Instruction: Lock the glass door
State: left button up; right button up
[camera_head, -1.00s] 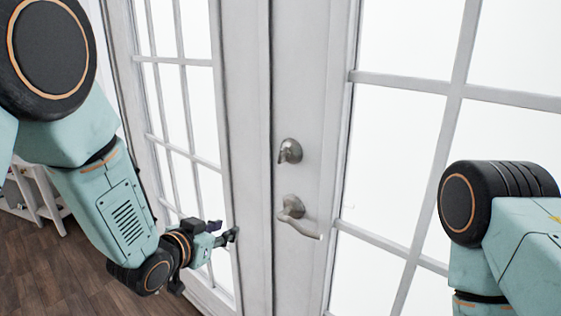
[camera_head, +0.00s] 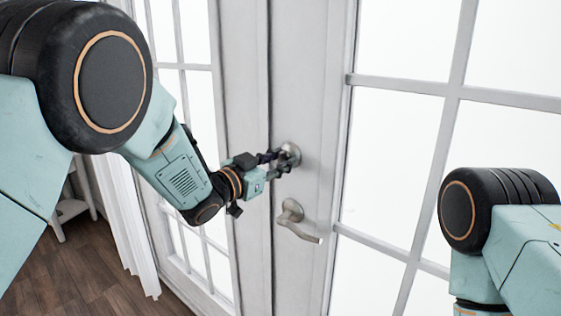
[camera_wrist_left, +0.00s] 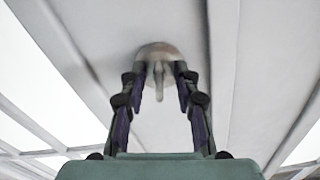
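The white glass door (camera_head: 303,70) stands closed in the head view, with a lever handle (camera_head: 297,222) low on its frame. Above the handle is a round metal deadbolt with a thumb turn (camera_head: 291,153). My left gripper (camera_head: 280,160) is right at the deadbolt. In the left wrist view the deadbolt (camera_wrist_left: 156,50) is straight ahead, its thumb turn (camera_wrist_left: 159,80) pointing away from the plate between the two fingers. The left fingers (camera_wrist_left: 160,95) are apart, with a gap on each side of the thumb turn. My right gripper is out of view; only my right arm shows.
A second glass-paned panel (camera_head: 215,70) stands left of the door, with a white curtain (camera_head: 128,215) beside it. A white piece of furniture (camera_head: 70,208) is at the far left on the dark wood floor (camera_head: 85,275).

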pick_arm(q)
jog(key=shift+w+d, duration=0.1)
jog(key=shift+w, duration=0.1)
jog(key=shift+d, duration=0.1)
jog(key=shift+s, duration=0.1)
jog(key=shift+c, duration=0.4)
grip_shut()
